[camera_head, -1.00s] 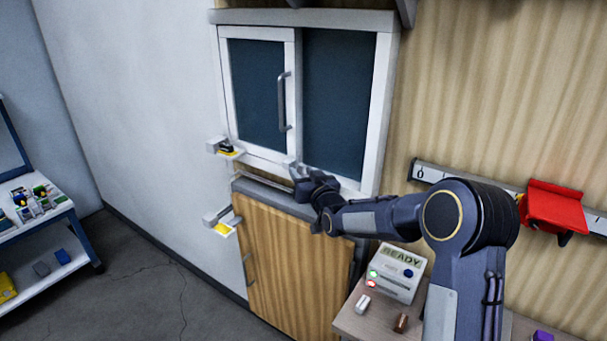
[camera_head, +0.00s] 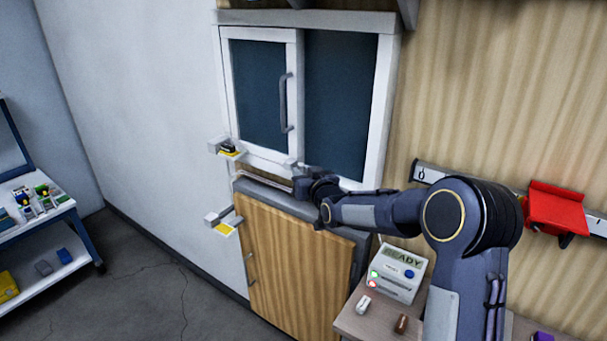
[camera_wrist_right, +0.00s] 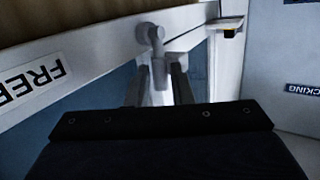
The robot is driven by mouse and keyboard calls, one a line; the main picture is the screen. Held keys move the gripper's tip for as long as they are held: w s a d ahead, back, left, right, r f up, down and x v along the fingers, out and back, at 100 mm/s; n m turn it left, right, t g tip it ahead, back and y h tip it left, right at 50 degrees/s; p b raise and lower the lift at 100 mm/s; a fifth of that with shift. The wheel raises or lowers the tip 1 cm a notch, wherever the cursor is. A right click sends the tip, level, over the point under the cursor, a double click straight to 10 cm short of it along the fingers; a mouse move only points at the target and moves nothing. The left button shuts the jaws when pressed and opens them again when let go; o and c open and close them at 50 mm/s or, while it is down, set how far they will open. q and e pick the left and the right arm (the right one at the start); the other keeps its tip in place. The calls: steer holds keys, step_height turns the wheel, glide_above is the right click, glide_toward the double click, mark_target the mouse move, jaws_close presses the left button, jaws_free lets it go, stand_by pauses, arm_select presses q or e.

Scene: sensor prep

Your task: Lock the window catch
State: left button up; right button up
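The window (camera_head: 300,100) is a white frame with dark panes and a grey handle on the left sash. The window catch (camera_head: 291,163) is a small grey piece at the foot of that sash. In the right wrist view the catch (camera_wrist_right: 157,62) is a grey lever on a round pivot, its free end between my two fingers. My right gripper (camera_head: 302,171) is at the catch; in its wrist view the fingers (camera_wrist_right: 160,76) stand apart, one on each side of the lever. Whether either finger touches it is unclear. My left gripper is not in view.
A "FREE" label (camera_wrist_right: 32,86) is on the white frame. A wooden cabinet (camera_head: 290,265) stands below the window, with small wall brackets (camera_head: 222,220) to its left. A READY box (camera_head: 398,272) sits on a side table. A red part (camera_head: 555,210) hangs on a rail at right.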

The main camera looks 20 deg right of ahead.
steer(key=o, duration=0.3)
steer(key=shift+s, duration=0.1)
steer(key=shift+s+d+r+b, duration=0.15)
steer(key=shift+s+b, duration=0.3)
steer(key=shift+s, duration=0.8)
steer(key=shift+s+d+r+b, duration=0.1)
steer(key=shift+s+b, duration=0.35)
steer(key=shift+s, duration=0.85)
steer(key=shift+s+d+r+b, duration=0.15)
steer(key=shift+s+b, duration=0.3)
steer(key=shift+s, duration=0.8)
